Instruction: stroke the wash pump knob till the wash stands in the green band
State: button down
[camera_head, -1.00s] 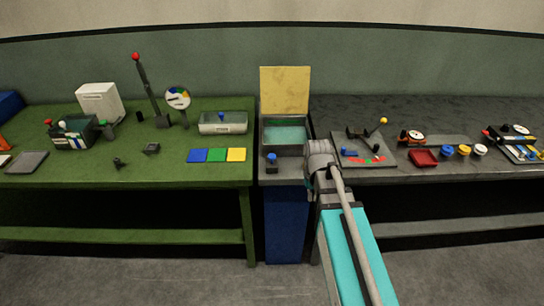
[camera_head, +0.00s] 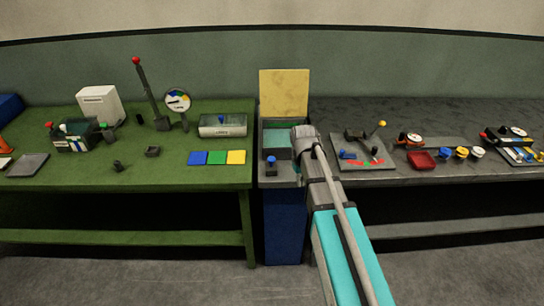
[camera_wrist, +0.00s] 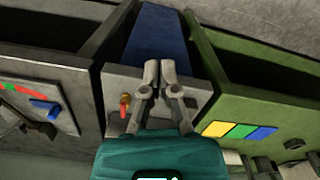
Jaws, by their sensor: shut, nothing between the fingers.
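The wash unit is a grey-topped blue cabinet (camera_head: 285,225) between the two benches. Its open basin (camera_head: 277,139) holds teal wash, with a yellow panel (camera_head: 284,92) upright behind. A blue knob (camera_head: 271,160) stands at the front left of its top. My arm's wrist is over the right side of the basin, right of the knob, and hides part of the wash. My gripper (camera_wrist: 160,70) is shut and empty in the wrist view, over the unit's grey top. The blue knob cannot be made out there. I cannot make out a green band on the unit.
The green bench (camera_head: 130,182) at left carries a red-topped lever (camera_head: 148,88), a round gauge (camera_head: 178,100) and coloured squares (camera_head: 217,157). The dark bench (camera_head: 400,178) at right carries a plate with a yellow-tipped lever (camera_head: 364,150). A red tap (camera_wrist: 125,104) shows beside my fingers.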

aim_at(270, 158)
jog(key=w+a+r+n+p, duration=0.1)
jog(key=w+a, duration=0.2)
jog(key=w, duration=0.3)
jog(key=w+a+r+n+p, duration=0.1)
jog(key=w+a+r+n, duration=0.1)
jog(key=w+a, duration=0.2)
jog(key=w+a+r+n+p, duration=0.1)
jog(key=w+a+p, duration=0.1)
jog(key=w, duration=0.7)
jog(key=shift+a+r+n+g+h, duration=0.2)
jog(key=shift+a+n+g+h, duration=0.1)
jog(key=shift+a, duration=0.6)
jog(key=shift+s+f+b, duration=0.1)
jog(key=shift+f+b, duration=0.1)
jog(key=shift+b, duration=0.1)
jog(key=f+b, duration=0.6)
jog(key=shift+s+d+f, duration=0.25)
jog(key=shift+f, duration=0.05)
jog(key=shift+b, duration=0.3)
